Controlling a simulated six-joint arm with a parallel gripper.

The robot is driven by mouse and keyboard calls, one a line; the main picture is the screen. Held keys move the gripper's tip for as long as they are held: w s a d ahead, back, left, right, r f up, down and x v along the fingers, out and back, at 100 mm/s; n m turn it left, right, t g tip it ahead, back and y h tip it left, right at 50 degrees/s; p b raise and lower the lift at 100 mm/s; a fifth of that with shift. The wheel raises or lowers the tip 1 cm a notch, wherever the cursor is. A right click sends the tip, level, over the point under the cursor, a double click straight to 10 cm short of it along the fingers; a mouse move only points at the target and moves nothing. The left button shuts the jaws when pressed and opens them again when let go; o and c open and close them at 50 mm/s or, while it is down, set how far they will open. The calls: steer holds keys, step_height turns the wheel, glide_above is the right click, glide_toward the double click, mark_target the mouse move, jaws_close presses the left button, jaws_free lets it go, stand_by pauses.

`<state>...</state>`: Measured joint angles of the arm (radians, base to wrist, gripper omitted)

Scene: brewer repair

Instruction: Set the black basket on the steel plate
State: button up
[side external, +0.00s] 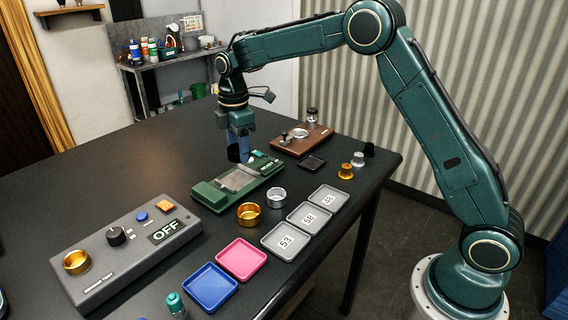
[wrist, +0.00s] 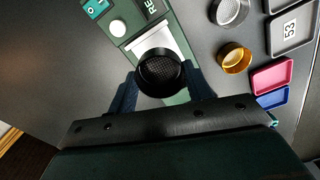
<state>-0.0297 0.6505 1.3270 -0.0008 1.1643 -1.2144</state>
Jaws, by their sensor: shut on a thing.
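The black basket (wrist: 161,72) is a round black cup with a mesh floor, held upright between the two fingers of my gripper (wrist: 158,90) in the wrist view. In the side view the basket (side external: 234,154) shows dark at the fingertips of my gripper (side external: 240,150), which points down. The steel plate (side external: 238,179) is a bright flat plate on a green fixture (side external: 212,193). The basket is above or beside the plate's far end; the height between them is hard to tell. In the wrist view the basket covers part of the plate (wrist: 150,42).
Gold (side external: 248,213) and silver (side external: 276,197) baskets stand right of the fixture. Numbered grey trays (side external: 286,242), a pink tray (side external: 241,260) and a blue tray (side external: 210,288) lie in front. A grey control box (side external: 126,254) reads OFF. A brown stand (side external: 302,139) is behind.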

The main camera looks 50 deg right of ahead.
mark_target(238, 179)
steer(key=shift+w+a+f, duration=0.3)
steer(key=shift+a+f, duration=0.1)
steer(key=shift+f, duration=0.15)
steer(key=shift+f, duration=0.15)
steer(key=shift+f, duration=2)
steer(key=shift+f, duration=0.6)
stand_by(1.7)
steer(key=o, duration=1.4)
steer(key=shift+o, duration=0.2)
steer(key=shift+r, duration=0.2)
steer(key=shift+r, duration=3.35)
